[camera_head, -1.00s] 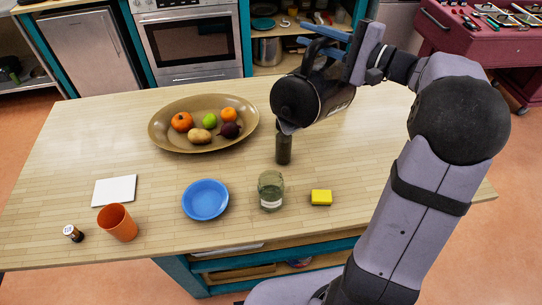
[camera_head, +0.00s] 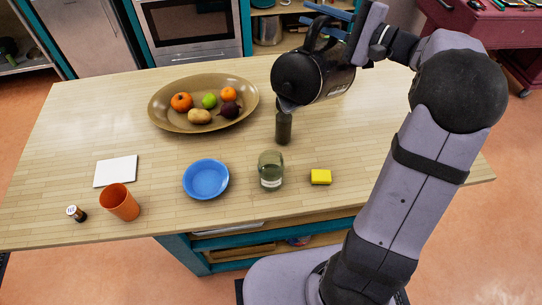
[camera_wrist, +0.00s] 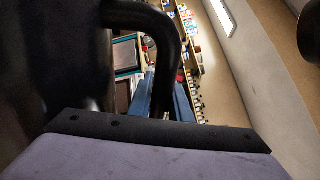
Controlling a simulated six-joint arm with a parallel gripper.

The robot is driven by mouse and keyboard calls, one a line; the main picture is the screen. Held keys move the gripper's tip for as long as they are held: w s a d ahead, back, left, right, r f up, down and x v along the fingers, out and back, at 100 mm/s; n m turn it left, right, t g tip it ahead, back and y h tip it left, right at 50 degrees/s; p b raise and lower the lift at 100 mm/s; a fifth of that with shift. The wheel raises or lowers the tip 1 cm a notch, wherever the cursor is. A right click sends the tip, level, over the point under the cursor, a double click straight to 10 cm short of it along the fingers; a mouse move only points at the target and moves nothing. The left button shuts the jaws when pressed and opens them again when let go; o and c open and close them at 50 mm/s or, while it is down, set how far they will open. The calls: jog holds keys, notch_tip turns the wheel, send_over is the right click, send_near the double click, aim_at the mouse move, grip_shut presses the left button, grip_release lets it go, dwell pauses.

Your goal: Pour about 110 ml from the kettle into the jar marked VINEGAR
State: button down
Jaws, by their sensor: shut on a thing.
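The black kettle (camera_head: 310,80) hangs above the table in the head view, tilted with its spout down toward the lower left. My gripper (camera_head: 327,19) is shut on the kettle's handle (camera_head: 318,38). In the wrist view the dark handle (camera_wrist: 172,45) curves in front of my gripper's blue fingers (camera_wrist: 168,95). A glass jar (camera_head: 271,170) with a small pale label stands upright on the table, below and in front of the kettle, apart from it. The label is too small to read, and its fill level is unclear. No stream shows from the spout.
A dark upright bottle or mill (camera_head: 284,127) stands behind the jar, just under the spout. A blue plate (camera_head: 206,179) is left of the jar, a yellow sponge (camera_head: 321,177) right. A fruit bowl (camera_head: 160,113), orange cup (camera_head: 119,202), white pad (camera_head: 116,171) and small bottle (camera_head: 76,213) are further left.

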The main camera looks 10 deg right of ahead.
jog(key=shift+w+d+r, duration=0.1)
jog(key=shift+r, duration=0.05)
jog(key=m+p, duration=0.1)
jog(key=w+d+m+p, duration=0.1)
jog(key=p, duration=0.1)
jog(key=shift+w+r, duration=0.1)
jog(key=shift+r, duration=0.15)
jog(key=m+p, duration=0.1)
jog(key=w+d+m+p, duration=0.1)
jog(key=p, duration=0.1)
jog(key=m+p, duration=0.1)
jog(key=shift+w+d+r+m+p, duration=0.2)
jog(key=shift+w+r+m+p, duration=0.05)
jog(key=shift+r+m+p, duration=0.15)
notch_tip(320, 180, down, 10)
jog(key=w+d+m+p, duration=0.1)
jog(key=w+d+m, duration=0.1)
jog(key=m, duration=0.5)
jog(key=shift+w+m, duration=0.4)
jog(key=shift+w, duration=0.05)
jog(key=shift+d+r, duration=0.1)
